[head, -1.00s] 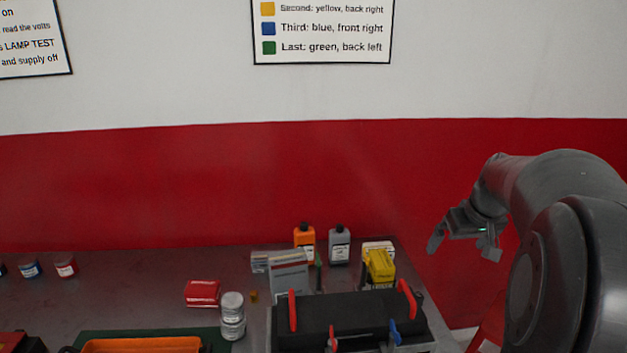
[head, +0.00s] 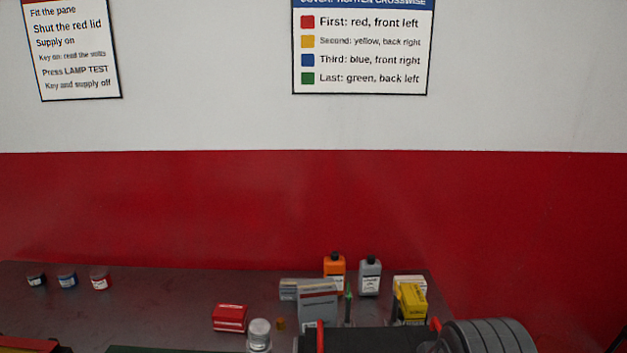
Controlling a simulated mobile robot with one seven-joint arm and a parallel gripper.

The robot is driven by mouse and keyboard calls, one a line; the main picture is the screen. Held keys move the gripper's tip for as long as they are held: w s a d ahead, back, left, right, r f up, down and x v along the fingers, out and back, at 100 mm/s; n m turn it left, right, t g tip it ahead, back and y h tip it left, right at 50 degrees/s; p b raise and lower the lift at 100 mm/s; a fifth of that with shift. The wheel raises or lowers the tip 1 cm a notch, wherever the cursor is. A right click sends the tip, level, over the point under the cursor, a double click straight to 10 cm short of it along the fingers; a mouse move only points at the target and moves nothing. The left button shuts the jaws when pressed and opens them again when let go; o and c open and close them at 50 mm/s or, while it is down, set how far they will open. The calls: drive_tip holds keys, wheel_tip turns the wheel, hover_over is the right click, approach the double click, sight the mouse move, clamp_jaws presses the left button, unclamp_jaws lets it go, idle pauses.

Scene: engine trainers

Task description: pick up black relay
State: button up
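I cannot make out a black relay in the head view. A black block-shaped unit (head: 370,341) with red levers stands at the bottom edge, cut off by the frame, and it is much larger than a relay. My gripper is not in view.
The dark bench (head: 160,312) holds a red box (head: 229,317), a clear jar (head: 259,334), grey boxes (head: 318,304), an orange bottle (head: 334,270), a grey bottle (head: 370,276) and a yellow item (head: 411,303). Small jars (head: 67,280) stand at left.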

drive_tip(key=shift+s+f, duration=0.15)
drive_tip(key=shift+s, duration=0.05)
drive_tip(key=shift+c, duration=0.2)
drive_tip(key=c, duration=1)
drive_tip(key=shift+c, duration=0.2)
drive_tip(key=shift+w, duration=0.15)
